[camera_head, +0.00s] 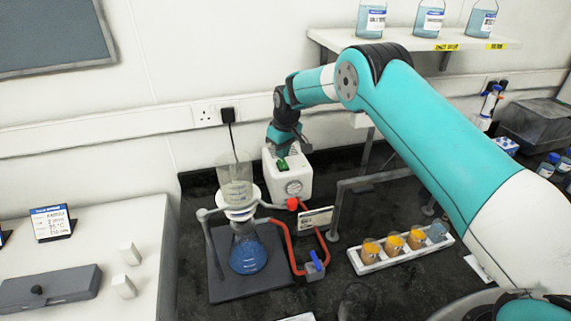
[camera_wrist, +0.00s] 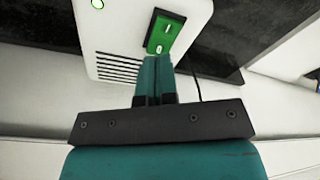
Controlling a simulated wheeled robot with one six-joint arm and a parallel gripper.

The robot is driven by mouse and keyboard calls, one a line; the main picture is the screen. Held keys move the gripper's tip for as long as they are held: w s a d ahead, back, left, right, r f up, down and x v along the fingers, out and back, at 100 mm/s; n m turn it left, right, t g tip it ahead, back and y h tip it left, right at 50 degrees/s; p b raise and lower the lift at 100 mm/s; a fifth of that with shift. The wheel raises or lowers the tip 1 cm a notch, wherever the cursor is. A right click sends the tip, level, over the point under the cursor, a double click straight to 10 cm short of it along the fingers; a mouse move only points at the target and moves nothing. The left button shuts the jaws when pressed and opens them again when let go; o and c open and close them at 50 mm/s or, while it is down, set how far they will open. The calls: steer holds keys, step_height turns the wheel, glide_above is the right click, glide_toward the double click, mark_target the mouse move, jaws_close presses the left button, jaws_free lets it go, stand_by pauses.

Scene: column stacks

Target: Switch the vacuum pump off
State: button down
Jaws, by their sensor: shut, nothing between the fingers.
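The white vacuum pump (camera_head: 292,183) stands at the back of the dark bench, with a round gauge on its front. A green rocker switch (camera_head: 283,164) is on its top. The wrist view shows this switch (camera_wrist: 163,32) in a dark frame, and a lit green ring (camera_wrist: 97,4) on the pump casing (camera_wrist: 120,35). My gripper (camera_head: 281,153) points down over the pump. In the wrist view its teal fingers (camera_wrist: 156,60) are together and empty, with their tips at the near end of the switch. I cannot tell whether they touch it.
A filter funnel (camera_head: 238,185) on a blue-filled flask (camera_head: 248,252) stands in front left, with red tubing (camera_head: 290,245) beside it. A white rack (camera_head: 395,255) with orange-filled jars is to the right. A wall socket (camera_head: 208,115) with a plug is behind.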

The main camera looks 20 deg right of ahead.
mark_target(282, 162)
steer(key=shift+f+b, duration=0.65)
steer(key=shift+f, duration=0.3)
stand_by(0.4)
steer(key=shift+r+p, duration=1.6)
steer(key=shift+r, duration=1.9)
steer(key=shift+s+r, duration=0.15)
steer(key=s+a+r+y+b, duration=0.1)
steer(key=s+a+r+b, duration=0.2)
steer(key=s+r+b, duration=0.5)
steer(key=s+f+n+g+y+b, duration=0.1)
steer(key=s+y+b, duration=0.1)
steer(key=s, duration=3.5)
steer(key=shift+s+a+g+b, duration=0.35)
steer(key=shift+a+b, duration=0.1)
steer(key=shift+b, duration=0.45)
